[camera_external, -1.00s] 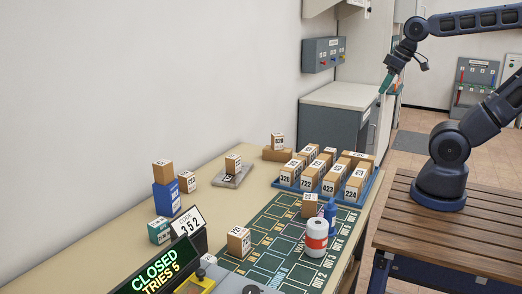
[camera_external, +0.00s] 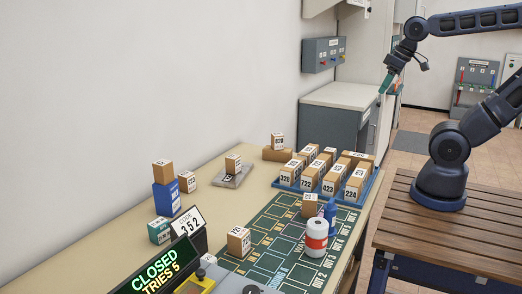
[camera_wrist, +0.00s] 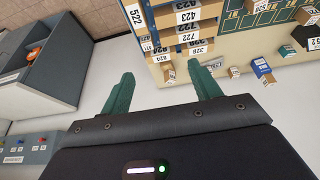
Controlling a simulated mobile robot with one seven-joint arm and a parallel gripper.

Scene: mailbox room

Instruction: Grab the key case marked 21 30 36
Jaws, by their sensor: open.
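No label reading 21 30 36 can be made out, so I cannot tell which thing is the key case. A teal box (camera_external: 159,230) with small print sits at the table's left edge, beside the code card. A blue box (camera_external: 167,197) with a white label stands behind it, under a tan parcel; a blue box also shows at right in the wrist view (camera_wrist: 262,68). My gripper (camera_external: 386,83) hangs high beyond the table, near the grey cabinet. Its teal fingers (camera_wrist: 163,88) are apart and empty in the wrist view.
A blue tray (camera_external: 346,202) of numbered tan parcels stands at the table's back right. A white-and-red roll (camera_external: 317,238) and a blue bottle (camera_external: 330,213) stand on the green mat (camera_external: 268,230). A sign (camera_external: 158,272) reads CLOSED, TRIES 5. The grey cabinet (camera_external: 338,121) stands behind.

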